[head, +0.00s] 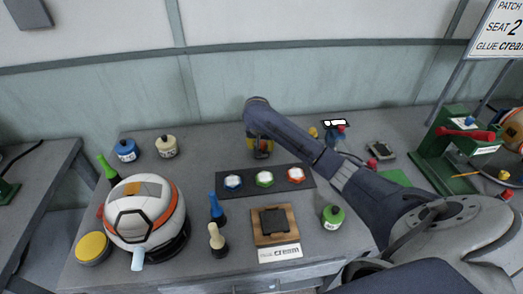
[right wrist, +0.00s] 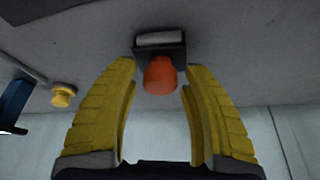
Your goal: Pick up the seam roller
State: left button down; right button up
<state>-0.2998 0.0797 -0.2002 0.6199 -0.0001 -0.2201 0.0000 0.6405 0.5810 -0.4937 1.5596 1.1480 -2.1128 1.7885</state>
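The seam roller appears to be the tool with an orange handle (right wrist: 160,76), a dark frame and a pale roller in the right wrist view. Its handle end points toward my right gripper (right wrist: 160,100). The yellow fingers are open on either side of the handle, with visible gaps on both sides. In the head view my right gripper (head: 262,150) points down at the back of the table, behind the row of coloured caps. The tool is mostly hidden there by the gripper. My left gripper is not in view.
A white ball (head: 144,208) sits in a dark stand at the left. A dark strip with coloured caps (head: 264,179) lies before the gripper. A wooden block (head: 274,224), bottles and a green press (head: 450,150) stand around. A yellow knob (right wrist: 63,95) is near the tool.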

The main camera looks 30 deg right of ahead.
aim_at(261, 143)
grip_shut()
jog(key=shift+r, duration=0.15)
notch_tip(261, 143, up, 20)
dwell(0.8)
dwell(0.4)
jog(key=c, duration=0.5)
grip_release()
jog(key=shift+c, duration=0.2)
grip_shut()
